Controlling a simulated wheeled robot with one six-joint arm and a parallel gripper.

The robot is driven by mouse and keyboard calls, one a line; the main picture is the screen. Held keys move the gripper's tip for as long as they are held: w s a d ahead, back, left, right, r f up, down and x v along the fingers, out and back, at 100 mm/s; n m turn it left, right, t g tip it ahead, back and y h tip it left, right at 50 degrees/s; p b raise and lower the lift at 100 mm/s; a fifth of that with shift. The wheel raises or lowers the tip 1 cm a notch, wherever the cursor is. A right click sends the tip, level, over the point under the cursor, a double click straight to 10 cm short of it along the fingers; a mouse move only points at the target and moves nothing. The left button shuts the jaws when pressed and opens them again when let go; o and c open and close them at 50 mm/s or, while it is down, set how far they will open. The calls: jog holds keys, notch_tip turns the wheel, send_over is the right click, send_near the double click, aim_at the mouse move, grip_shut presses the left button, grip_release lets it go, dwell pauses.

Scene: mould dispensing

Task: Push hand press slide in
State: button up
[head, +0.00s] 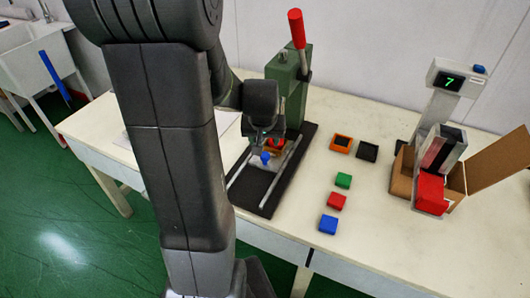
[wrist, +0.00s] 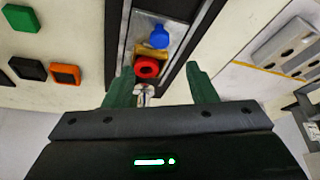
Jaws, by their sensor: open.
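The green hand press (head: 292,85) has a raised red lever (head: 297,28) and stands on a black base (head: 303,143) with two rails.
On the table right of the press are an orange-rimmed box (head: 342,143), a black box (head: 367,151), and green (head: 343,180), red (head: 337,200) and blue (head: 328,224) blocks. A scale display (head: 453,80) and an open cardboard box (head: 456,178) stand farther right.

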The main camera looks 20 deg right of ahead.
aim_at(265, 155)
jog(key=x, duration=1.1)
